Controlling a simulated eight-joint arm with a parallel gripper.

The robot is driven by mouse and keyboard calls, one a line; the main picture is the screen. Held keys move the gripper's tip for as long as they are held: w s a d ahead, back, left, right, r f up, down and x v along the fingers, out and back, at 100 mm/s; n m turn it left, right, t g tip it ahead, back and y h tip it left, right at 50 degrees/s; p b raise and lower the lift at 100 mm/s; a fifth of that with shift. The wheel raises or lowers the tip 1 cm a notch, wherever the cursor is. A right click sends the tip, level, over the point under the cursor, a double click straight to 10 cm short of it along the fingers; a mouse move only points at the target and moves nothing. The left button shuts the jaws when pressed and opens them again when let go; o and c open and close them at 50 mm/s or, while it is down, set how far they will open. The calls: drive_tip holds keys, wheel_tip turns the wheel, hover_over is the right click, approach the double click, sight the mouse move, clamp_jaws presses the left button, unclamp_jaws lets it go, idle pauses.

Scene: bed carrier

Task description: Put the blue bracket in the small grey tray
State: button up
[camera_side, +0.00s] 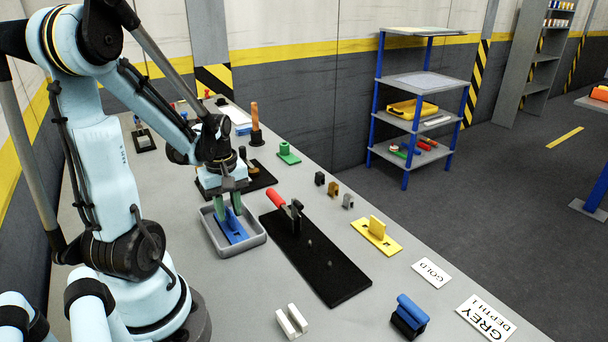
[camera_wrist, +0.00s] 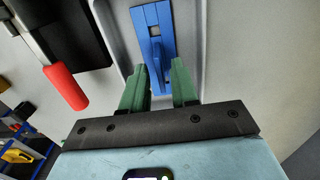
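The blue bracket (camera_side: 233,231) lies in the small grey tray (camera_side: 257,241), flat base down with its upright fin standing. My gripper (camera_side: 229,207) is over the tray, its two green fingers pointing down at the bracket. In the wrist view the bracket (camera_wrist: 155,20) shows ahead of the fingers, inside the tray (camera_wrist: 110,30). There my gripper (camera_wrist: 160,82) is open, with the fingers spread apart and the near end of the fin between them. Light gaps show beside the fin, and I see no finger pressing on it.
A black board with a red-handled clamp (camera_side: 275,200) stands right of the tray. A yellow bracket (camera_side: 376,234), small clips (camera_side: 333,188), a blue-and-black block (camera_side: 409,315) and a white holder (camera_side: 292,321) are on the table. Bare table lies in front of the tray.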

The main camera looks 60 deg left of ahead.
drive_tip(key=shift+o, duration=0.9)
drive_tip(key=shift+r, duration=0.1)
wheel_tip(320, 180, up, 12)
idle(0.4)
drive_tip(key=w+d+f+m+t, duration=0.1)
drive_tip(key=w+d+m+t, duration=0.2)
drive_tip(key=d+m, duration=0.6)
drive_tip(key=w+d+f+m+t, duration=0.1)
drive_tip(key=w+d+m+t, duration=0.3)
drive_tip(key=d+m, duration=0.5)
drive_tip(key=shift+w+d, duration=1)
drive_tip(key=shift+d, duration=0.05)
